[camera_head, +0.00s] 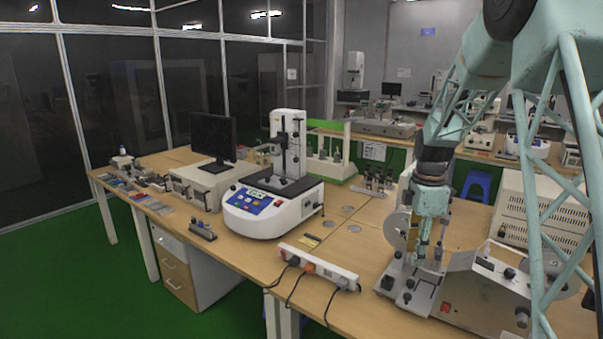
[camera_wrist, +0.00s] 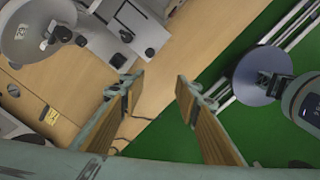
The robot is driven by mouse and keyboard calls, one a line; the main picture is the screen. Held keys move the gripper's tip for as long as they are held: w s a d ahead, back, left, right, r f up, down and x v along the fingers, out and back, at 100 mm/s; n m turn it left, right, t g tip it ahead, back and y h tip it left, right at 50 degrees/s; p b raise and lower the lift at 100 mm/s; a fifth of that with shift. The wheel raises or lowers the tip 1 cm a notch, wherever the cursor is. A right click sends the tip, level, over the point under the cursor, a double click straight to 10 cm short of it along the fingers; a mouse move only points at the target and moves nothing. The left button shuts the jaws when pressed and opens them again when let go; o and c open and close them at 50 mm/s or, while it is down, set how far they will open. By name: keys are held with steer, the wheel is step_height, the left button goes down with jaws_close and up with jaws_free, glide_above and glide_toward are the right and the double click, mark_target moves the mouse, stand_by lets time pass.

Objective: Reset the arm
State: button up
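My teal arm reaches down from the upper right in the head view. My gripper (camera_head: 423,246) hangs in front of the disc-wheel machine (camera_head: 397,229) on the right part of the bench. In the wrist view my gripper (camera_wrist: 161,78) is open, its two fingers well apart with nothing between them. Below the gap are the wooden table edge and the green floor. The same machine's round disc (camera_wrist: 38,30) shows at the upper left of the wrist view. In the head view the fingertips are too small to judge contact or height.
A white tester with a blue panel (camera_head: 265,206) stands mid-bench, beside a monitor (camera_head: 213,138). A power strip (camera_head: 318,266) with plugs lies at the front edge. A white vented box (camera_head: 540,218) stands at the right. Small metal parts (camera_head: 376,181) stand behind bare bench.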

steer(key=s+a+r+m+t, duration=0.1)
steer(key=s+a+r+m, duration=0.3)
steer(key=s+r, duration=0.7)
steer(key=s+a+r+m+t, duration=0.1)
steer(key=s+a+r+m, duration=0.35)
steer(key=s+r, duration=0.6)
steer(key=s+a+m, duration=0.2)
steer(key=s+m, duration=0.2)
steer(key=s, duration=1.1)
steer(key=s+a+m+t, duration=0.1)
steer(key=s+a+m, duration=0.2)
steer(key=s, duration=1.1)
steer(key=shift+s+m+t, duration=0.3)
steer(key=shift+s+m, duration=0.05)
steer(key=shift+m, duration=0.6)
steer(key=shift+r, duration=0.1)
steer(key=shift+c, duration=1.3)
steer(key=shift+d, duration=0.15)
